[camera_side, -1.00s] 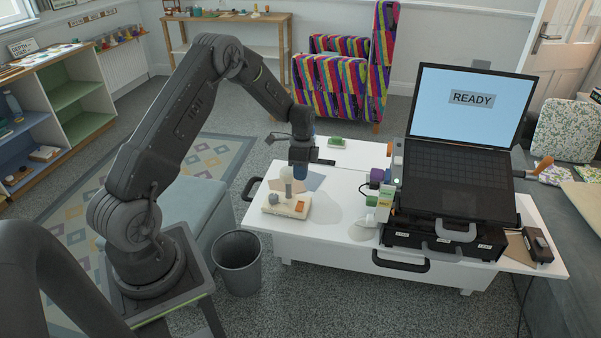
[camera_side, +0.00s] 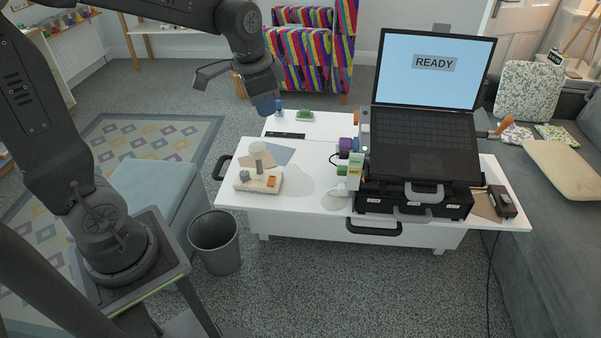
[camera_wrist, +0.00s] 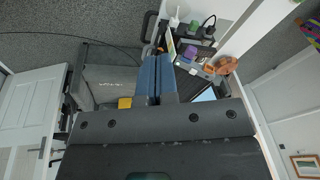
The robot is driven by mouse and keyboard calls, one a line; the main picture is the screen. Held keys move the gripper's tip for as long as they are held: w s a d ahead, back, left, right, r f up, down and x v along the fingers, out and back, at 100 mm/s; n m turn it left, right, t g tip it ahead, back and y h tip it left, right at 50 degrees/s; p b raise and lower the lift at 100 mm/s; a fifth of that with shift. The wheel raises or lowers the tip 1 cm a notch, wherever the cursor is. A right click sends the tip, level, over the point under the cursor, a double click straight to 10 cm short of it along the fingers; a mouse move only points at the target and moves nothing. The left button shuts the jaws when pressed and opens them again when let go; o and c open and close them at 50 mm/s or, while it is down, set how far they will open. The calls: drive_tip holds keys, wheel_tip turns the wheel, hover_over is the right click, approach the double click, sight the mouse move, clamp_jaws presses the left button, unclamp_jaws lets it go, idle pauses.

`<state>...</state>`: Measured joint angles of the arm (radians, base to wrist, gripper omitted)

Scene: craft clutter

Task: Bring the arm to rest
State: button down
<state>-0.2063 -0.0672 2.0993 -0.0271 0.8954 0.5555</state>
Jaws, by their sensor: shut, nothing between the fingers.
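My gripper (camera_side: 268,105) is up in the air near the back left of the white table (camera_side: 300,222). Its blue fingers are together with nothing between them. In the wrist view the two blue fingers (camera_wrist: 157,78) lie side by side, touching. My arm is raised and bent at the top left of the side view. A small white block with a grey knob, an orange piece and an upright pale cylinder (camera_side: 246,182) stands on the table, in front of and below my gripper, clear of it.
An open laptop (camera_side: 425,140) reading READY sits on a black case (camera_side: 412,205) on the table's right. Small purple and green items stand beside it. A green-topped block (camera_side: 304,116) lies at the table's back. A grey bin (camera_side: 215,243) stands on the floor.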

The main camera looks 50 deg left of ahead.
drive_tip(key=s+d+r+n+t, duration=0.1)
drive_tip(key=s+d+n, duration=0.1)
drive_tip(key=s, duration=0.5)
drive_tip(key=s+d+r+n+t, duration=0.1)
drive_tip(key=s+d+r+t, duration=0.1)
drive_tip(key=s+d, duration=0.2)
drive_tip(key=s, duration=0.3)
drive_tip(key=shift+s+d+r+n, duration=0.15)
drive_tip(key=shift+d+r+n, duration=0.1)
drive_tip(key=shift+d+n, duration=0.15)
